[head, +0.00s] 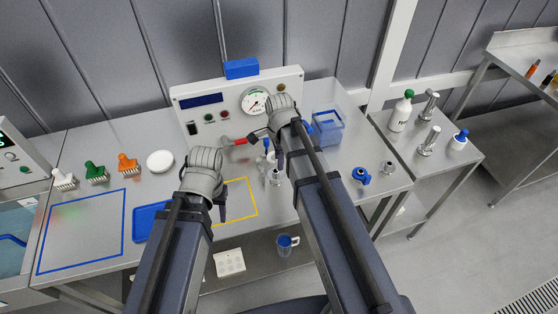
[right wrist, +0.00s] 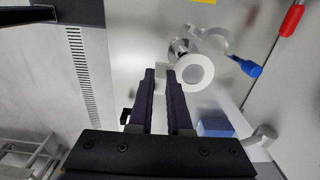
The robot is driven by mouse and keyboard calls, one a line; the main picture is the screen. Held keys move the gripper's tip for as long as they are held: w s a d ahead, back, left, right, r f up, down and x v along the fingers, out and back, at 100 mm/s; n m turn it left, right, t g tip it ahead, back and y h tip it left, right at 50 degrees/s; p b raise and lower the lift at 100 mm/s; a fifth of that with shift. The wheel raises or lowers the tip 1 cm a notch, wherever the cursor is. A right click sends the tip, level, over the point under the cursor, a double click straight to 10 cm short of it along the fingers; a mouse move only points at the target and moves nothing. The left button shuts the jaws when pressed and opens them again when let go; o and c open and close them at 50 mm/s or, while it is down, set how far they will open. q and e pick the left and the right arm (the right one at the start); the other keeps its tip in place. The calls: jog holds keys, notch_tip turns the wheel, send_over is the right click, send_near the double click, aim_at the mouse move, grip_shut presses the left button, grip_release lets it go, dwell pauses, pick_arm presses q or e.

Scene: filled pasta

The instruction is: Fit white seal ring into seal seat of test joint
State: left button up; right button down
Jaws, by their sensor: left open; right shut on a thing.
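The test joint (head: 276,179) is a small metal fitting standing upright on the bench, right of the yellow outline. It also shows in the right wrist view (right wrist: 179,47). The white seal ring (right wrist: 194,71) shows there flat-on at my right fingertips, overlapping the joint in the picture; I cannot tell whether they touch. My right gripper (right wrist: 161,72) is shut on the ring, with the exact grip point unclear. In the head view my right gripper (head: 280,158) hangs close by the joint. My left gripper (head: 222,211) is open and empty over the yellow outline.
A blue tray (head: 147,222), white dish (head: 160,162) and brushes (head: 96,172) are left. A blue valve piece (head: 361,175) sits right.

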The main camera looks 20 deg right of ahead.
jog(key=shift+f+b, duration=2.8)
jog(key=shift+f, duration=0.05)
jog(key=shift+f+b, duration=1.5)
jog(key=shift+b, duration=0.05)
jog(key=shift+s, duration=0.1)
jog(key=c, duration=0.8)
grip_release()
jog(key=shift+o, duration=0.5)
jog(key=shift+o, duration=0.8)
jog(key=shift+w, duration=0.2)
